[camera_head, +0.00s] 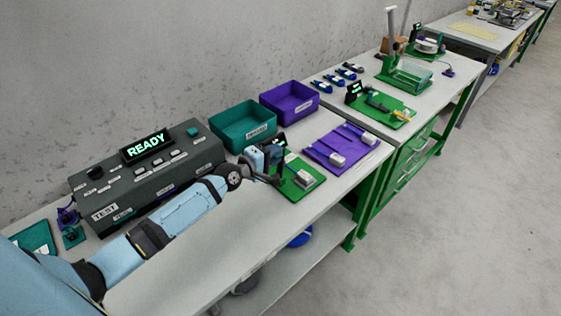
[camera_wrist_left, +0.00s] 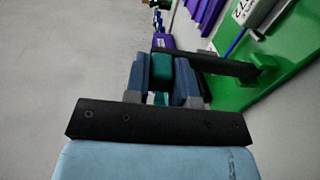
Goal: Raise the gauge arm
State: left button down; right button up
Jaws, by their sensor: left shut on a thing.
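The gauge shows in the head view as a green base plate (camera_head: 312,184) near the front edge of the bench, with a pale grey block (camera_head: 305,178) on it. My left gripper (camera_head: 274,177) is at the left side of this plate and partly hides it. In the left wrist view, the blue fingers of my left gripper (camera_wrist_left: 161,75) are shut on a teal piece (camera_wrist_left: 160,72) between them. A black bar (camera_wrist_left: 225,66), which looks like the gauge arm, runs from the green base (camera_wrist_left: 285,75) to just beyond the fingers. My right gripper is not in view.
A dark test box (camera_head: 150,172) with a lit READY display (camera_head: 147,146) stands at the back left. A teal bin (camera_head: 243,124) and a purple bin (camera_head: 289,101) stand behind the gauge. A purple tray (camera_head: 325,140) lies to its right. The bench front (camera_head: 215,250) is bare.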

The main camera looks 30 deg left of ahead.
pick_arm(q)
jog(key=shift+s+a+f+t+b, duration=0.15)
jog(key=shift+s+f+t+b, duration=0.15)
jog(key=shift+s+b, duration=0.05)
jog(key=s, duration=0.1)
jog(key=s+b, duration=0.1)
jog(key=f+b, duration=0.1)
jog(key=shift+s+a, duration=0.3)
jog(key=shift+s, duration=0.1)
jog(key=c, duration=1)
grip_release()
jog(key=shift+o, duration=0.2)
jog(key=shift+r, duration=0.1)
jog(key=shift+a, duration=0.1)
